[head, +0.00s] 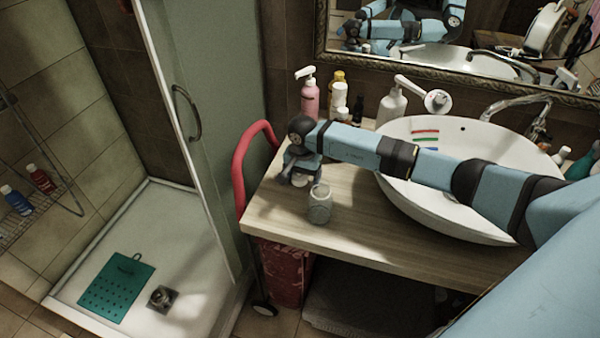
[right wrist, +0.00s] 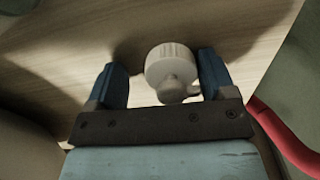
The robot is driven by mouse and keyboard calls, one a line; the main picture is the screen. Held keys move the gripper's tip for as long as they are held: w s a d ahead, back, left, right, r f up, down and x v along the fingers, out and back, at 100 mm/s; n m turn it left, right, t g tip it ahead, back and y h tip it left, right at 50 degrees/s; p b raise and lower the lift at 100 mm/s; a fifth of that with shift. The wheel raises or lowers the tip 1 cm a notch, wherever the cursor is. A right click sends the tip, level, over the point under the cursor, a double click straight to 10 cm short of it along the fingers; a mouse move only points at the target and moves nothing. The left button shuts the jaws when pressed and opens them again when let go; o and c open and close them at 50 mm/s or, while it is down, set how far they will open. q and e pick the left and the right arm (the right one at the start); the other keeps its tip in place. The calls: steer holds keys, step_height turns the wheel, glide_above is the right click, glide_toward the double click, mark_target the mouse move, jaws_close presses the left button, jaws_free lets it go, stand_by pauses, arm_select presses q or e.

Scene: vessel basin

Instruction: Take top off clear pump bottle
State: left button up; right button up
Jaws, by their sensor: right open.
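The clear pump bottle (head: 320,204) is a small greyish glass jar standing upright on the wooden counter near its front left edge. No pump shows on its mouth. A white pump top (head: 300,181) is beside it, to the left and slightly behind, at my right gripper (head: 298,172). In the right wrist view the pump top (right wrist: 172,66) has a ribbed collar and a nozzle and sits between the fingers of my open right gripper (right wrist: 160,62). Gaps show on both sides of it. It appears to rest on the counter, though contact is hard to see. My left gripper is not in view.
A pink pump bottle (head: 309,95), a white pump bottle (head: 391,107) and small bottles stand along the back wall. My right arm crosses the white basin (head: 470,222). A red handle (head: 243,155) rises at the counter's left end. Counter right of the jar is clear.

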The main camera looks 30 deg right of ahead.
step_height(320, 180, up, 11)
steer(key=shift+w+f+b, duration=0.1)
steer(key=shift+w+b, duration=0.05)
steer(key=shift+b, duration=0.55)
steer(key=shift+r, duration=0.75)
